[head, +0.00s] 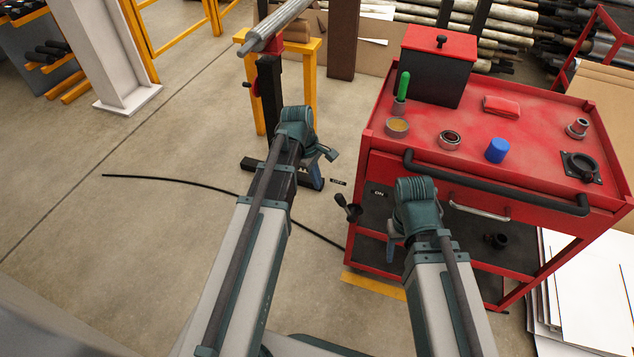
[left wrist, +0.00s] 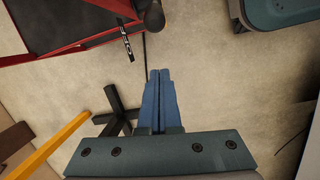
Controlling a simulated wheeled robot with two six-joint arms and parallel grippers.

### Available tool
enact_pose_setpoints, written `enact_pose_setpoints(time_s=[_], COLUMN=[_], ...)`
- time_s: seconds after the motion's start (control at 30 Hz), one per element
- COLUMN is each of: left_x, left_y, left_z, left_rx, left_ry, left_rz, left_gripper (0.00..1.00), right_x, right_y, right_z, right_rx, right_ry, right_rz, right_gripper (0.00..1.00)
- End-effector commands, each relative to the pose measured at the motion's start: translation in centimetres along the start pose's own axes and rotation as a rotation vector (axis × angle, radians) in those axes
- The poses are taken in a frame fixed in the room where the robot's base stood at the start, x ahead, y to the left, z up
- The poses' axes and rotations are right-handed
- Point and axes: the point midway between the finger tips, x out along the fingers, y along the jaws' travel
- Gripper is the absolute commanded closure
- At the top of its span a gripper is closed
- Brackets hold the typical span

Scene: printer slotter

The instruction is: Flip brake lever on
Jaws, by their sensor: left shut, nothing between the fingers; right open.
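The brake lever (head: 348,207) is a short black lever with a round knob at the red cart's left side. It tilts up and left in the head view. An ON label (head: 379,193) is right of it, and a small label (head: 338,182) is above it, too small to read. In the left wrist view the lever's knob (left wrist: 154,17) is at the top, beyond my fingertips and apart from them. My left gripper (head: 328,155) is shut and empty, up and left of the lever; its fingers (left wrist: 158,75) are together. My right gripper (head: 393,250) is open, right of the lever, partly hidden by its wrist.
The red tool cart (head: 450,170) fills the right, with a toolbox (head: 438,65), cups and a blue cap on top. A stand with a black foot (head: 275,170) is behind my left gripper. A black cable (head: 190,182) crosses the floor; floor at left is clear.

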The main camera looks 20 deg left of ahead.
Motion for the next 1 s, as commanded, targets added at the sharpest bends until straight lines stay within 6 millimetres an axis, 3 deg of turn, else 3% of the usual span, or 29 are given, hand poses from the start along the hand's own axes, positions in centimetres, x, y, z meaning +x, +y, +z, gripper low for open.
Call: enact_pose_setpoints(time_s=[0.03, 0.1, 0.47, 0.7, 1.0], left_x=[1.6, 2.6, 6.9, 5.2, 5.0], left_y=[-0.1, -0.1, 0.0, 0.0, 0.0], left_z=[-0.1, -0.1, -0.1, 2.7, 3.8], left_rx=[0.001, 0.001, 0.001, 0.002, 0.000], left_ry=[0.000, 0.000, 0.000, 0.000, 0.000], left_rz=[0.000, 0.000, 0.000, 0.000, 0.001], left_gripper=[1.00, 1.00, 1.00, 1.00, 1.00], right_x=[1.6, 2.5, 6.7, 4.6, 4.2], right_y=[-0.1, -0.2, -0.4, -0.3, -0.3], right_z=[-0.1, -0.1, -0.4, -0.3, -0.3], right_rx=[0.000, -0.001, -0.003, -0.002, -0.002], right_ry=[0.000, 0.000, 0.001, 0.000, 0.000], right_rz=[0.001, 0.002, 0.010, 0.008, 0.007], right_gripper=[0.43, 0.43, 0.43, 0.43, 0.43])
